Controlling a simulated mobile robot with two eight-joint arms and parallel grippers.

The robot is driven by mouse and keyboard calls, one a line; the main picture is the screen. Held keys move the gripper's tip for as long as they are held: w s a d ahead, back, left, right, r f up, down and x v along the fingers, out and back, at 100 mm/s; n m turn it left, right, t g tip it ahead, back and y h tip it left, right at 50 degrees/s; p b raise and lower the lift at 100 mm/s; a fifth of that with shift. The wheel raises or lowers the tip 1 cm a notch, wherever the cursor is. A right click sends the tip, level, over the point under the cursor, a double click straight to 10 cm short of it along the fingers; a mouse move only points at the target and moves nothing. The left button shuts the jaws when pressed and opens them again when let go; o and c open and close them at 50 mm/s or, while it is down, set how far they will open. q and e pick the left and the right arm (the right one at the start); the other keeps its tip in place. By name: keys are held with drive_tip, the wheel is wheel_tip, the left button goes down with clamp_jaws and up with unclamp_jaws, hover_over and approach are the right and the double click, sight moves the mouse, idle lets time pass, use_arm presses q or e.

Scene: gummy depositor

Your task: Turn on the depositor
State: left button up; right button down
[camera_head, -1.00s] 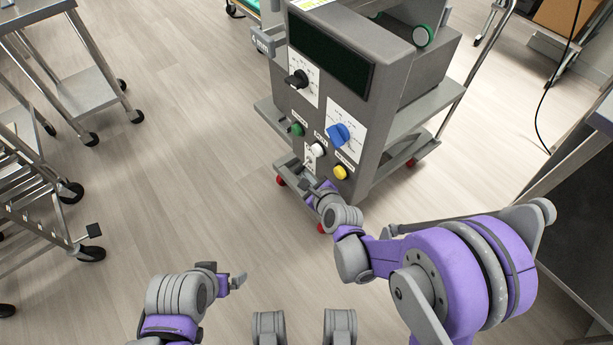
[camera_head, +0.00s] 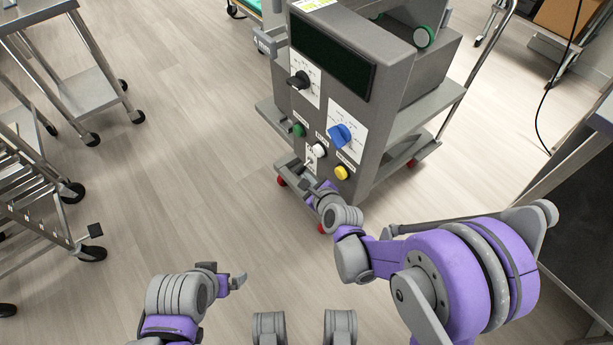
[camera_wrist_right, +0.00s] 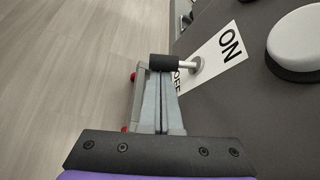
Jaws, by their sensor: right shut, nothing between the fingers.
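The depositor (camera_head: 302,118) is a grey machine on a wheeled cart, its front panel facing me. Its toggle switch (camera_wrist_right: 191,65) has a metal lever with a black tip, beside a white label (camera_wrist_right: 222,52) reading ON, with OFF partly hidden below. In the head view the switch plate (camera_head: 314,152) is low on the panel. My right gripper (camera_wrist_right: 160,74) is shut and empty, its fingertips right at the lever's black tip; whether they touch cannot be told. My left gripper (camera_head: 238,281) hangs over the floor, away from the depositor; its jaw opening is unclear.
The panel also carries a black knob (camera_head: 299,80), a blue knob (camera_head: 341,135), and green (camera_head: 298,130), white (camera_head: 319,150) and yellow (camera_head: 342,173) buttons. Metal racks (camera_head: 75,85) stand at left and a dark counter (camera_head: 565,225) at right. The floor between is clear.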

sight(301, 168)
drive_tip(key=shift+s+a+r, duration=0.1)
drive_tip(key=shift+a+r, duration=0.05)
drive_tip(key=shift+r, duration=0.25)
drive_tip(key=shift+s+a+r+p, duration=0.1)
drive_tip(key=shift+a+r+p, duration=0.05)
drive_tip(key=shift+r+p, duration=0.5)
drive_tip(key=shift+r, duration=0.45)
drive_tip(key=shift+r+p, duration=0.3)
drive_tip(key=shift+p, duration=0.15)
drive_tip(key=shift+r, duration=0.1)
